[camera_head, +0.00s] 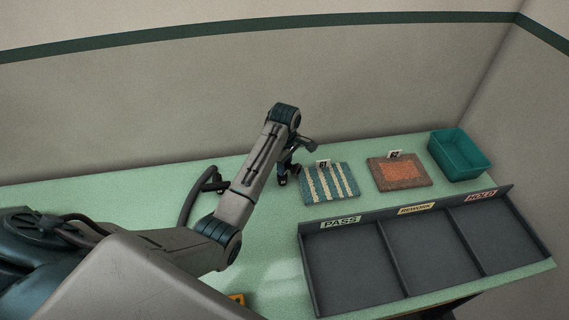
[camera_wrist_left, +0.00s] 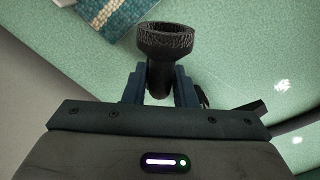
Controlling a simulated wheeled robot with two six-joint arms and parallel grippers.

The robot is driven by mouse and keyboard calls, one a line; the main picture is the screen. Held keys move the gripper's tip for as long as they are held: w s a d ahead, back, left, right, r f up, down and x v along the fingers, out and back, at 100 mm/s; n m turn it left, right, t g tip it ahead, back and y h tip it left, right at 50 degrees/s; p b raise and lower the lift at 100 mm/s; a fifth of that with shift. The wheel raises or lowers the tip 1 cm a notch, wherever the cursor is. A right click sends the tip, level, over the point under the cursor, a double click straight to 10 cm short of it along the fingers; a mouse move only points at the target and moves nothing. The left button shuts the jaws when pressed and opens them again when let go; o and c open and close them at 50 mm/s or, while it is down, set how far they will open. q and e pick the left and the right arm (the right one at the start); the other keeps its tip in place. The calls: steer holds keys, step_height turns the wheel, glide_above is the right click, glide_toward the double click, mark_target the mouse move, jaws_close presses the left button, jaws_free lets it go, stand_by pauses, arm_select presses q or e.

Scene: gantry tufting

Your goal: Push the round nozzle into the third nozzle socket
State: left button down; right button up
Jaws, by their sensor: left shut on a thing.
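The round nozzle (camera_wrist_left: 166,40) is a black piece with a wide ribbed ring and a narrower neck. In the left wrist view my left gripper (camera_wrist_left: 159,84) is shut on its neck, with the ring beyond the fingertips. In the head view my left gripper (camera_head: 290,168) is over the green table, just left of the teal-and-cream striped sample, partly hidden by its own wrist. I cannot make out the third nozzle socket in either view. My right gripper is not in view.
A striped sample (camera_head: 331,184) and an orange-brown sample (camera_head: 398,173) lie on the green table (camera_head: 120,196). A teal bin (camera_head: 484,166) stands at the back right. A dark three-compartment tray (camera_head: 353,267) reads PASS, REWORK, HOLD. A dark curved hose-like piece (camera_head: 190,198) is left of my arm.

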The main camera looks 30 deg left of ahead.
arm_select(q)
steer(key=shift+s+f, duration=0.1)
steer(key=shift+f, duration=0.45)
steer(key=c, duration=1.1)
jaws_free()
steer(key=shift+c, duration=0.2)
steer(key=shift+o, duration=0.2)
steer(key=shift+f, duration=0.1)
